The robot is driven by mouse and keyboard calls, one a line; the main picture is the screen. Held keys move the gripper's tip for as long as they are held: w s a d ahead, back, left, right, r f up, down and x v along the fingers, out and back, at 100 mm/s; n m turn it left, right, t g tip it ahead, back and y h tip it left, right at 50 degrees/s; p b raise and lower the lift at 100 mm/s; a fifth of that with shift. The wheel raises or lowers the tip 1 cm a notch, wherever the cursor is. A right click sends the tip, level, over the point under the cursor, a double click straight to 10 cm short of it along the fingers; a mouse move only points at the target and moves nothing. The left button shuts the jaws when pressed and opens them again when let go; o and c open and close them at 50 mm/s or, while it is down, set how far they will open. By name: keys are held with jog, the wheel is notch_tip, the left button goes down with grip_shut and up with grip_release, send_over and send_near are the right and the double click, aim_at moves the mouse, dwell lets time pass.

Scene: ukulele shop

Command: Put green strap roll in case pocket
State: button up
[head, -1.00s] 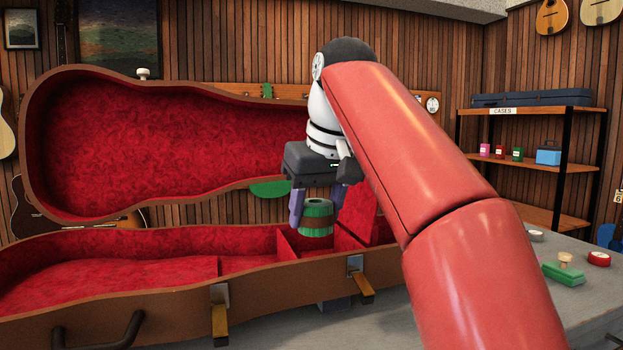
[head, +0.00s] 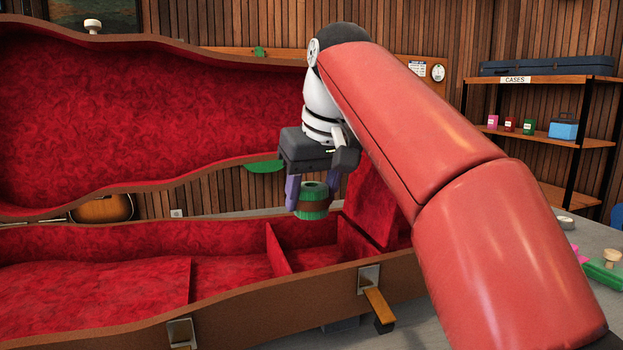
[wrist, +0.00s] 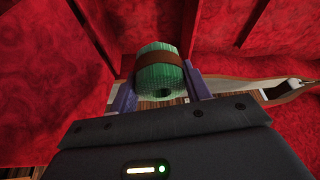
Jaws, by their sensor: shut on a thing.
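The green strap roll (head: 313,198), with a brown band around it, is held between the purple fingers of my gripper (head: 311,196). In the wrist view the roll (wrist: 160,74) sits between both fingers, with a dark hole in its near end. My gripper is above the open instrument case (head: 240,314), which has a red plush lining. The case pocket (head: 352,242) looks like the walled compartment toward the right end, below and right of the roll. A red flap (head: 372,205) stands up beside it. My arm hides part of the case's right end.
The case lid (head: 150,120) stands open behind. Latches (head: 377,300) stick out at the front. A green block with a wooden knob (head: 606,268) lies on the grey table at right. Shelves (head: 540,80) stand behind at right.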

jog(key=shift+f+b, duration=3.25)
jog(key=shift+f, duration=1.55)
jog(key=o, duration=1.1)
jog(key=shift+o, duration=0.5)
jog(key=shift+o, duration=1.2)
jog(key=shift+a, duration=0.15)
jog(key=shift+c, duration=0.8)
jog(key=shift+r, duration=0.15)
